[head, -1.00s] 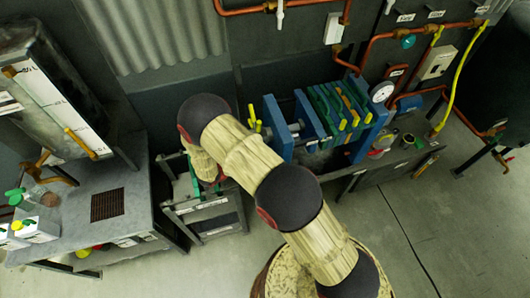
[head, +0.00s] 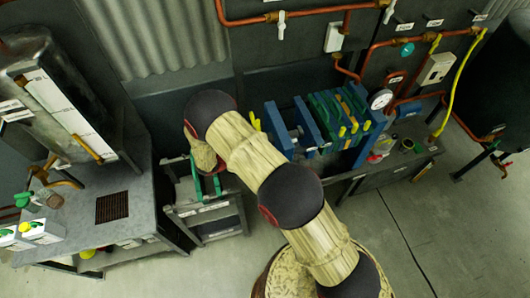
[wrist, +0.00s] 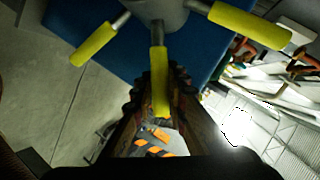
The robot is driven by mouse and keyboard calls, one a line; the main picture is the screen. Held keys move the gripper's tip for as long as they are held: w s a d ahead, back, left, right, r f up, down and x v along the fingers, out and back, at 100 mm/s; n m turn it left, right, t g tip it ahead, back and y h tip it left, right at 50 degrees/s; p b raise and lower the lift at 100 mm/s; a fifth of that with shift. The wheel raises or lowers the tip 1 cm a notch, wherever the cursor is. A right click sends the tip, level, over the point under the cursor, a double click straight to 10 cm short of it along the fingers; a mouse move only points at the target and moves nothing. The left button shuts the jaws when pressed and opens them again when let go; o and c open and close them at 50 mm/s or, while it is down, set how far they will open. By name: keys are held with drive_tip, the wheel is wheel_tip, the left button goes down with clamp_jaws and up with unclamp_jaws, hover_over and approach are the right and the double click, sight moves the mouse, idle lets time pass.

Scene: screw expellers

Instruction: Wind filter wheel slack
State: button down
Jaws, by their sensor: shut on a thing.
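The filter wheel is a hub with grey spokes and yellow grips, in front of a blue plate (wrist: 200,55). In the wrist view one yellow grip (wrist: 245,24) points right, another (wrist: 93,45) points left, and a third (wrist: 158,80) points down between my fingers. My gripper (wrist: 160,100) is shut on this lower grip, with dark ridged fingers on both sides of it. In the head view only a bit of yellow wheel grip (head: 255,121) shows at the left end of the blue filter press (head: 280,128). My arm hides the rest of the wheel, and my gripper is hidden there.
A low metal trolley (head: 212,212) stands below my forearm. A grey bench (head: 137,213) with a tank and bottles is at left. Copper pipes (head: 300,14) and a gauge (head: 381,99) are at the back right. The floor (head: 440,230) at right is clear.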

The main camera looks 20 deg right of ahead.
drive_tip(key=c, duration=1.8)
unclamp_jaws()
drive_tip(key=shift+o, duration=0.2)
drive_tip(key=v, duration=1.2)
drive_tip(key=shift+w+f, duration=0.1)
